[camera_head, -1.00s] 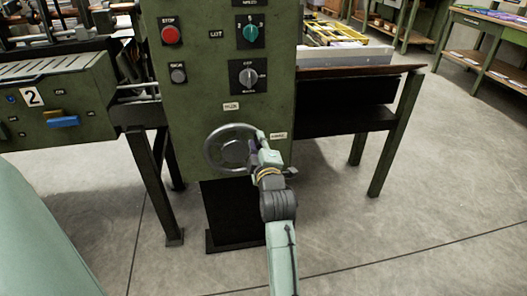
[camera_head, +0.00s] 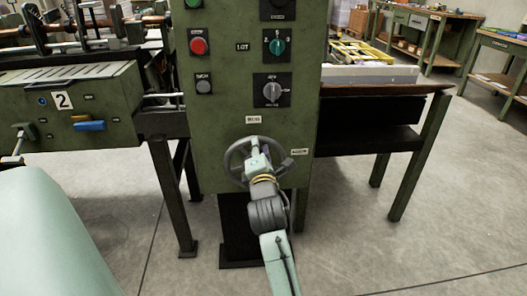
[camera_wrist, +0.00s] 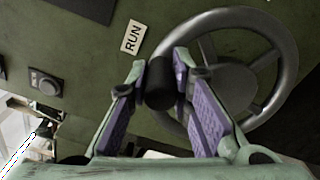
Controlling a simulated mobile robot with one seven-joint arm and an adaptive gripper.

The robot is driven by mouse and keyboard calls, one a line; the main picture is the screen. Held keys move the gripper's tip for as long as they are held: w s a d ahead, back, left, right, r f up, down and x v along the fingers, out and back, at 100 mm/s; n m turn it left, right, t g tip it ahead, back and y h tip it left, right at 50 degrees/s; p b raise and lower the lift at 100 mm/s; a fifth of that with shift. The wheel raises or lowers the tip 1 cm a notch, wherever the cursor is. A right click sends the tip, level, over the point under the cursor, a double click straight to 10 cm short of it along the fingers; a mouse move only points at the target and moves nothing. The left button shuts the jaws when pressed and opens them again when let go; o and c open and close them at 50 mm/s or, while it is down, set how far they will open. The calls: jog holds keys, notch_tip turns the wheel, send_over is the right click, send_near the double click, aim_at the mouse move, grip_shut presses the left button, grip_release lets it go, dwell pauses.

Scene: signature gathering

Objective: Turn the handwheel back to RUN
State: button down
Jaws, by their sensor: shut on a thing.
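The grey handwheel (camera_head: 229,165) is on the front of the green machine panel, low down, and its rim and spokes fill the upper right of the wrist view (camera_wrist: 291,60). My gripper (camera_head: 256,147) is at the top of the wheel. In the wrist view, my gripper (camera_wrist: 163,72) has its purple-padded fingers on both sides of the wheel's dark handle knob (camera_wrist: 158,90) and is shut on it. The RUN label (camera_wrist: 133,37) is close beside the knob in the wrist view. A label plate (camera_head: 254,119) sits just above the wheel; its text is too small to read.
A second label plate (camera_head: 300,152) is right of the wheel. Above are a grey rotary switch (camera_head: 271,90), a green selector (camera_head: 277,46) and a red button (camera_head: 198,46). A dark bench (camera_head: 370,120) stands to the right. The floor in front is clear.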

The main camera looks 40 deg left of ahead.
jog(key=shift+s+a+n, duration=0.25)
jog(key=shift+s+n, duration=0.05)
dwell(0.4)
jog(key=c, duration=1.4)
grip_release()
jog(key=o, duration=0.7)
jog(key=r, duration=0.8)
jog(key=shift+w+r, duration=0.25)
jog(key=shift+r, duration=0.15)
jog(key=shift+s+d+r, duration=0.1)
jog(key=shift+s+r, duration=0.1)
jog(key=shift+r, duration=0.35)
jog(key=shift+s+d+r, duration=0.1)
jog(key=shift+s+r, duration=0.1)
jog(key=shift+r, duration=0.35)
jog(key=c, duration=0.7)
jog(key=shift+w+a+f, duration=0.15)
jog(key=shift+f, duration=0.2)
jog(key=shift+f, duration=0.1)
